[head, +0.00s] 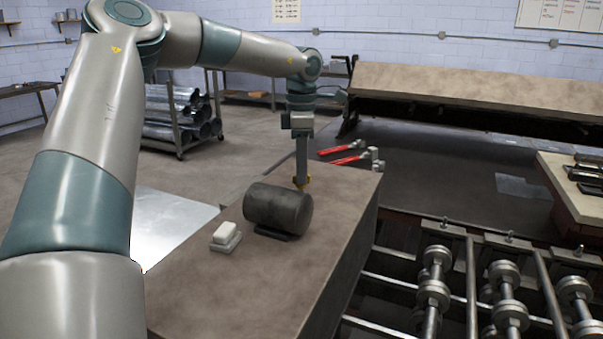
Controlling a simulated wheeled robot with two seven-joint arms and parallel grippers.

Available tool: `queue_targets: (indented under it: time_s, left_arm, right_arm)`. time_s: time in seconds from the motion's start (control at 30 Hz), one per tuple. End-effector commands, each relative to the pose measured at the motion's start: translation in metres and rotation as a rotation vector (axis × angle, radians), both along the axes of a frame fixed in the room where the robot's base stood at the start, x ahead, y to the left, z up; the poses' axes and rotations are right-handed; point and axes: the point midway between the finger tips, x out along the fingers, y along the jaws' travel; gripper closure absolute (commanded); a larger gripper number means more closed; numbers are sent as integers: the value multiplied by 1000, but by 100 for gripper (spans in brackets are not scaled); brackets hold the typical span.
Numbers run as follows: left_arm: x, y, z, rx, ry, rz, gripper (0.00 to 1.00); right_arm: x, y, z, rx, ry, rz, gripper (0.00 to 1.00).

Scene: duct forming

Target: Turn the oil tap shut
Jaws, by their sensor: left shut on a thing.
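A dark grey cylinder (277,208) lies on its side on a low stand, on top of a brown bench block. A small yellow, brass-like piece (305,181), which looks like the oil tap, shows at the cylinder's far right end. My left gripper (301,184) reaches straight down from above, behind the cylinder's right end, and is shut on that yellow piece. The fingers hide most of it, so I cannot tell how its handle is turned. My right gripper is not in view.
A small white block on a grey base (225,236) sits left of the cylinder. Red-handled tools (347,155) lie behind the gripper. Metal rollers and bars (435,280) fill the lower right. The bench top (270,285) in front of the cylinder is clear.

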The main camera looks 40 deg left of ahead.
Motion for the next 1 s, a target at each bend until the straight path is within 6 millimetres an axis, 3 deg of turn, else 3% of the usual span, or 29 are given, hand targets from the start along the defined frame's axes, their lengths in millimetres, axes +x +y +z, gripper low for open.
queue_targets:
  time_s: [0.03, 0.5, 1.0]
  left_arm:
    - [-3, 0, -7, -2, 15, -43, 100]
    - [-4, 0, -7, -5, 16, -404, 100]
    - [-4, 0, -7, -4, 16, -488, 100]
  right_arm:
    - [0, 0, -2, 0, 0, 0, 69]
    - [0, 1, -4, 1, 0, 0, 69]
    - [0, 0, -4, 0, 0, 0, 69]
